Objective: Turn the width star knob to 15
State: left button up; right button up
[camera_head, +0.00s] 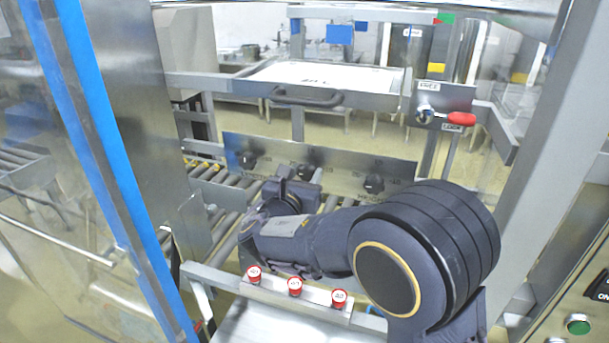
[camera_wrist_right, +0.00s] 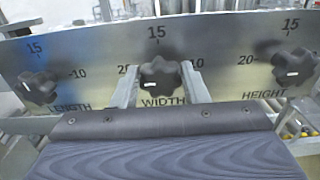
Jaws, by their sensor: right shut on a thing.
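The width star knob (camera_wrist_right: 161,80) is black with a white mark and sits in the middle of the metal panel (camera_wrist_right: 215,50), above the word WIDTH. The number 15 is printed above it, with 20 to its left. My right gripper (camera_wrist_right: 160,90) has one finger on each side of this knob and is shut on it. The white mark points to the left and slightly down. In the head view the width knob (camera_head: 309,171) is partly behind my right gripper (camera_head: 293,183). My left gripper is not in view.
The length knob (camera_wrist_right: 39,88) is left of the width knob and the height knob (camera_wrist_right: 294,68) is right of it. Below the panel are rollers and a rail with red-capped buttons (camera_head: 295,287). A red-handled lever (camera_head: 461,118) is at the upper right.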

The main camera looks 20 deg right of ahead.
jog(key=shift+f+m+b, duration=0.1)
jog(key=shift+m+b, duration=0.2)
jog(key=shift+b, duration=0.1)
jog(key=m+b, duration=0.4)
jog(key=b, duration=0.2)
jog(key=m+b, duration=0.5)
jog(key=b, duration=0.2)
jog(key=m+b, duration=0.5)
jog(key=b, duration=0.2)
jog(key=shift+s+d+f, duration=0.15)
jog(key=shift+d+f, duration=0.05)
jog(key=shift+f, duration=0.15)
jog(key=shift+r+m+b, duration=0.15)
jog(key=shift+m+b, duration=1.45)
jog(key=o, duration=1)
jog(key=shift+c, duration=0.2)
jog(key=shift+r, duration=0.1)
